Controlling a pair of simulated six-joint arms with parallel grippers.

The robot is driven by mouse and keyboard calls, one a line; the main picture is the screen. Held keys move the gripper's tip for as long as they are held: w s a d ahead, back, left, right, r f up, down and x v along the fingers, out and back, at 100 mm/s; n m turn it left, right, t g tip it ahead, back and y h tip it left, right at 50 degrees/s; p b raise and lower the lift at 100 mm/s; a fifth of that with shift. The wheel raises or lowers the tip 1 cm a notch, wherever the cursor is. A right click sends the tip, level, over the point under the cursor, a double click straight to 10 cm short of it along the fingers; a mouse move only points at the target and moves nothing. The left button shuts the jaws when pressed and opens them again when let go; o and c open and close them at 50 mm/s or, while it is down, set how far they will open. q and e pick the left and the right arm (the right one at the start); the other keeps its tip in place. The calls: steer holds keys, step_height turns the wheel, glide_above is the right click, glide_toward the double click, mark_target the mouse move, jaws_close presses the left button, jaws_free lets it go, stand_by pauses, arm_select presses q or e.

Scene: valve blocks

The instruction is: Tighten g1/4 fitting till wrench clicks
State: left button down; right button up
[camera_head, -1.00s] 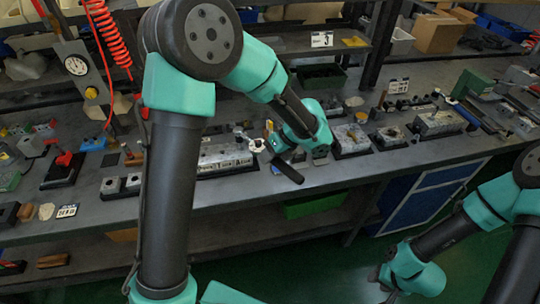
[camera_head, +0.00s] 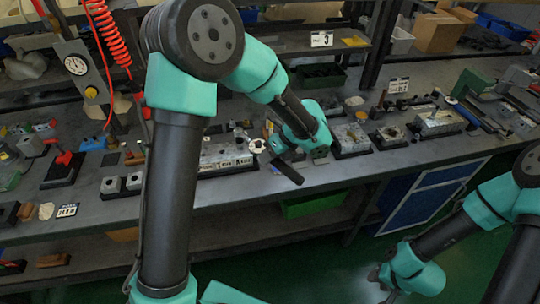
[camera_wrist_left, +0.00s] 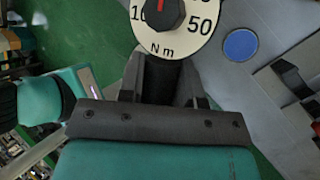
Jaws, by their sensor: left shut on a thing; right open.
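My left gripper (camera_head: 272,147) is shut on a torque wrench. The wrench's white round dial (camera_head: 257,146) and dark handle (camera_head: 286,173) show beside the gripper at the front of the bench. In the left wrist view the dial (camera_wrist_left: 185,38) reads "N m", with a red pointer and a black centre knob, above the jaws (camera_wrist_left: 170,80). A grey valve block (camera_head: 226,158) lies just left of the dial. The G1/4 fitting and the wrench's working end cannot be made out. My right gripper (camera_head: 384,282) is open and empty, low at the lower right, away from the bench.
More blocks stand along the bench, including one right of my left gripper (camera_head: 350,140) and a larger one (camera_head: 440,122) farther right. A red coiled hose (camera_head: 108,35) hangs at the left. The bench front edge is close to the wrench handle.

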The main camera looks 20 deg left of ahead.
arm_select(q)
steer(key=shift+f, duration=1.7)
stand_by(0.4)
steer(key=shift+s, duration=0.1)
steer(key=shift+s+a+m+t, duration=0.25)
steer(key=shift+s+a+m, duration=0.05)
steer(key=shift+s+m, duration=0.2)
steer(key=shift+s+a+m+t, duration=0.3)
steer(key=shift+s+m, duration=0.1)
steer(key=shift+s, duration=0.1)
steer(key=shift+a, duration=0.1)
steer(key=shift+s+a+m, duration=0.2)
steer(key=shift+s+m, duration=0.15)
steer(key=shift+m, duration=0.05)
steer(key=shift+w, duration=0.1)
steer(key=shift+w+d+n+g, duration=0.35)
steer(key=shift+w+d+n, duration=0.35)
steer(key=shift+w+n, duration=0.3)
